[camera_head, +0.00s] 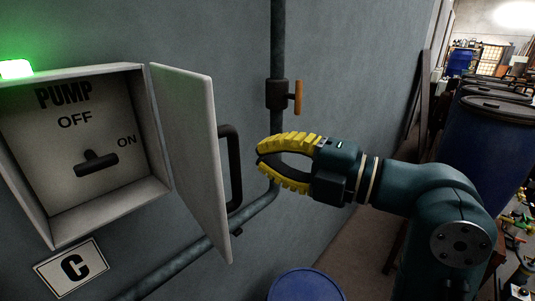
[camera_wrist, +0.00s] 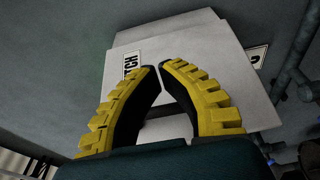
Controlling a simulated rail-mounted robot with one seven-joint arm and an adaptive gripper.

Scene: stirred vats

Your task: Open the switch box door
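The switch box (camera_head: 150,197) is on the wall at left in the head view. Its door (camera_head: 190,150) stands wide open, hinged on the box's right side, and the inside is exposed. A black switch lever (camera_head: 97,164) sits under the PUMP, OFF and ON lettering. The black door handle (camera_head: 234,165) is on the door's outer face. My gripper (camera_head: 260,157) is just right of the handle, apart from it and empty, with its yellow fingertips nearly meeting. In the wrist view, the fingertips (camera_wrist: 160,68) point at the pale door (camera_wrist: 200,45); the handle is not visible there.
A pipe with an orange-handled valve (camera_head: 298,97) runs down the wall behind my gripper. Blue barrels stand at right (camera_head: 490,140) and below (camera_head: 305,286).

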